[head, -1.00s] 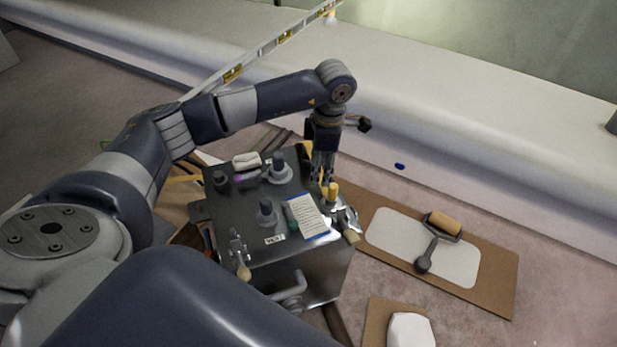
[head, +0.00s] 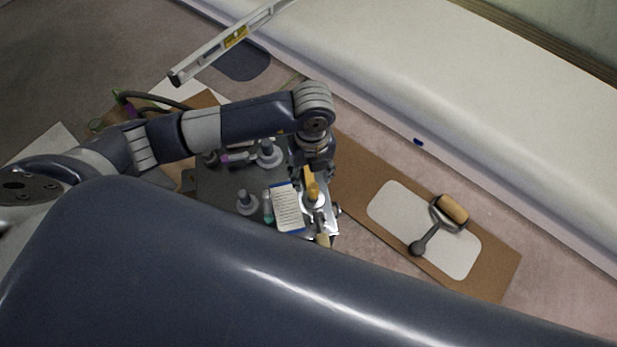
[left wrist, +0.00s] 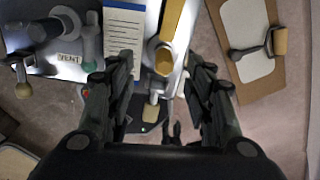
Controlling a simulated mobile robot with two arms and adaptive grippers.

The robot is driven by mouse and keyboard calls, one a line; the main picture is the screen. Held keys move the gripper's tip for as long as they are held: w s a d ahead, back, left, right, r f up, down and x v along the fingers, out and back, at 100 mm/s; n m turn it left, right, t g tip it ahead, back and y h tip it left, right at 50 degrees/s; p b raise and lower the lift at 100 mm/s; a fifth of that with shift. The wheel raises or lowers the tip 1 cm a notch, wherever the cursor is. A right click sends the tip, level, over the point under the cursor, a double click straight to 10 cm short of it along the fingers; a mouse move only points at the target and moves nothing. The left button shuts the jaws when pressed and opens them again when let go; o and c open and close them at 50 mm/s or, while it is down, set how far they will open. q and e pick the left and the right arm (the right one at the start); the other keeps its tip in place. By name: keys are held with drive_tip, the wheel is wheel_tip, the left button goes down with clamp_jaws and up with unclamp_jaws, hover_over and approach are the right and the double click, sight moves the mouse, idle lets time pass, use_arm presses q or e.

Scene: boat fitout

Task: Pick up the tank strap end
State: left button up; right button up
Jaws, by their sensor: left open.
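A metal tank (head: 225,185) stands on the floor with fittings on its top. A yellow strap-like piece (head: 311,190), which looks like the tank strap end, lies near its right edge; it also shows in the left wrist view (left wrist: 172,18) over a round pale fitting (left wrist: 163,58). My left gripper (head: 312,172) is above this right edge, pointing down. In the left wrist view my left gripper (left wrist: 162,95) is open, with nothing between its fingertips that I can see held. Whether it touches the strap is unclear. My right gripper is not in view.
A blue-edged note card (head: 287,207) and pale fittings (head: 247,203) crowd the tank top. A tan-handled metal part (head: 322,240) sits at its right corner. A roller (head: 452,210) lies on a white sheet on brown board (head: 490,285). A spirit level (head: 225,42) lies behind.

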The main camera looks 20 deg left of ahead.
sight(313, 194)
use_arm(q)
drive_tip(key=shift+d+n, duration=0.15)
drive_tip(key=shift+n, duration=0.15)
drive_tip(key=shift+s+d+f, duration=0.1)
drive_tip(key=shift+f, duration=0.2)
drive_tip(key=f, duration=1)
drive_tip(key=shift+d, duration=0.25)
drive_tip(key=shift+c, duration=0.6)
clamp_jaws()
